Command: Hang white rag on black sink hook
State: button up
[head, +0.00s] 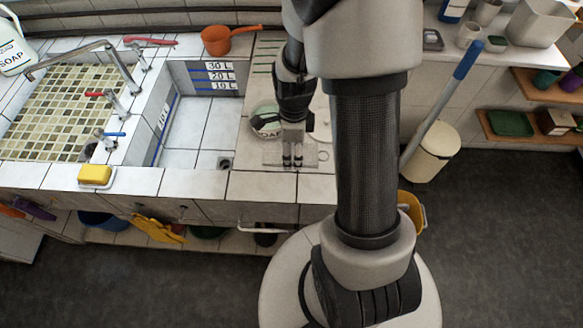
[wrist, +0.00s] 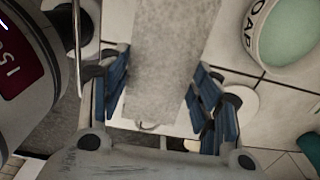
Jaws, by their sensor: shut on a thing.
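A pale grey-white rag (head: 272,155) is at the counter's front part, right of the sink basin. My gripper (head: 292,163) points down over it. In the wrist view, the rag (wrist: 168,60) runs between the blue-padded fingers of my gripper (wrist: 158,85), which is shut on it. A small loop (wrist: 147,126) shows at the rag's lower end. Small dark fittings (head: 183,209) show on the sink's front edge; I cannot tell whether one is the black hook.
A green soap bowl (head: 264,118) stands close behind my gripper and also shows in the wrist view (wrist: 285,35). The tiled basin (head: 195,125) lies left. A yellow sponge (head: 95,174) sits on the front ledge. A white rail (head: 265,229) runs under the counter.

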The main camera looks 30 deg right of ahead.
aim_at(293, 172)
notch_tip(293, 172, down, 8)
jog(key=shift+f+b, duration=0.1)
jog(key=shift+b, duration=0.95)
jog(key=shift+f, duration=0.2)
jog(key=o, duration=1.2)
jog(key=shift+c, duration=0.2)
jog(key=shift+r, duration=0.1)
